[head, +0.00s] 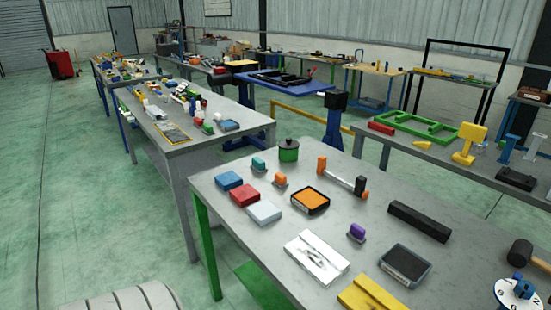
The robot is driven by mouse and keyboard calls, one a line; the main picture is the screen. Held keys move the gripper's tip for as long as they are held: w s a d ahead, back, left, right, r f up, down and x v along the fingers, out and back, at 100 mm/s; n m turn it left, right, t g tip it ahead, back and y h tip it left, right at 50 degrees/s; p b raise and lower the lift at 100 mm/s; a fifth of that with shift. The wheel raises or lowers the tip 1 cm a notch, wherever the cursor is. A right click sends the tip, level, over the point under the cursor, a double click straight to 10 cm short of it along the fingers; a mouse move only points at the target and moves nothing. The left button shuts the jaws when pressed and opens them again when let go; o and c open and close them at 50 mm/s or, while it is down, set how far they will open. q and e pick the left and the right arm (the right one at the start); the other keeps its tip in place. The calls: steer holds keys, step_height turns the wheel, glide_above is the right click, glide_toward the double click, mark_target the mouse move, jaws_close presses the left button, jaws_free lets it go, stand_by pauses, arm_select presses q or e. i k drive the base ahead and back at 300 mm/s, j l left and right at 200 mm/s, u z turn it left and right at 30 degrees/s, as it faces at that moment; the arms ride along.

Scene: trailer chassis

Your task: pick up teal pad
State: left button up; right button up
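A small teal pad (258,163) sits on the near grey table (235,265), toward its far left part. It looks like a small block with a teal top and a grey lower part. It stands just left of the dark green lidded pot (288,151) and behind a similar orange-topped block (280,179). Nothing covers it. Neither of my grippers shows in the head view.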

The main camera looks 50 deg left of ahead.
mark_target(258, 164)
steer(key=u, duration=1.75)
steer(key=i+j+z, duration=0.2)
steer(key=z, duration=0.25)
steer(key=i+j+z, duration=0.15)
steer(key=j+z, duration=0.2)
steer(key=z, duration=0.15)
steer(key=i+j+z, duration=0.1)
steer(key=j+z, duration=0.2)
steer(key=z, duration=0.15)
